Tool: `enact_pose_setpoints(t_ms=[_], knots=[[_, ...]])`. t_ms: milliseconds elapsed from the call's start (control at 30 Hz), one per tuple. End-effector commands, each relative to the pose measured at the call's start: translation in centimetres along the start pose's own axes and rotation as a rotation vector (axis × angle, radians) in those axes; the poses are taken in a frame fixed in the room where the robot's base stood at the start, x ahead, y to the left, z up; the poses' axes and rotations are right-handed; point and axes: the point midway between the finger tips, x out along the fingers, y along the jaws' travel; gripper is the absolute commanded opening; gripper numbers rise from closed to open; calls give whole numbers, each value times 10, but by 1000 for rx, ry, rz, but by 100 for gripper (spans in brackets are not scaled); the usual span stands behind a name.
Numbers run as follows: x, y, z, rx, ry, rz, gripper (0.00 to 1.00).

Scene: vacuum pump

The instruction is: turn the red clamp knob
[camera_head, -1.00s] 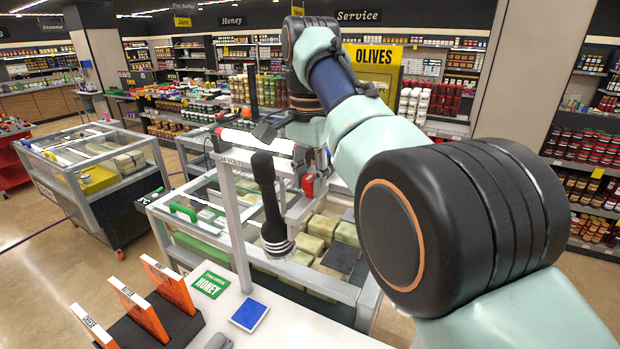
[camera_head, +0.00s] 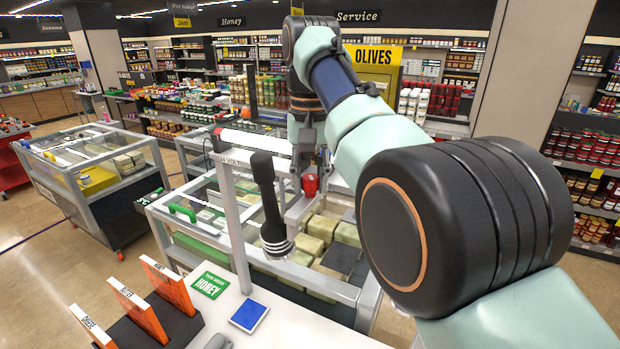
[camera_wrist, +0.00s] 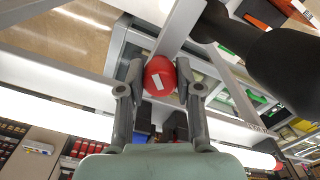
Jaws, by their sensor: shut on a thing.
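The red clamp knob (camera_head: 310,184) is on the grey metal frame above the glass-topped case in the head view. In the wrist view the knob (camera_wrist: 160,76) is round and red with a white mark on its face, which sits tilted. My gripper (camera_wrist: 161,72) has one finger on each side of the knob and is shut on it. In the head view my gripper (camera_head: 309,170) comes down on the knob from above, and its fingers are small and partly hidden there.
A black handset-like object (camera_head: 272,205) stands left of the knob, close to the frame; it looms at the right of the wrist view (camera_wrist: 270,60). A white bar (camera_head: 257,141) runs behind it. The glass-topped case (camera_head: 180,225) lies below. A white counter (camera_head: 290,325) is in front.

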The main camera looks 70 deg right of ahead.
Motion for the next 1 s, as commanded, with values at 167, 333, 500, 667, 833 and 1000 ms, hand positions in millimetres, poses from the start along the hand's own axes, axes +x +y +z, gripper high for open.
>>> enact_pose_setpoints(t_ms=[167, 333, 500, 667, 833, 1000], knots=[[1, 0, 0, -166, 0, 0, 0], [1, 1, 0, -328, 0, 0, 0], [1, 1, 0, -484, -1, 0, 0], [1, 1, -1, -613, -1, 0, 0], [1, 1, -1, -722, -1, 0, 0], [1, 2, -1, -796, -1, 0, 0]])
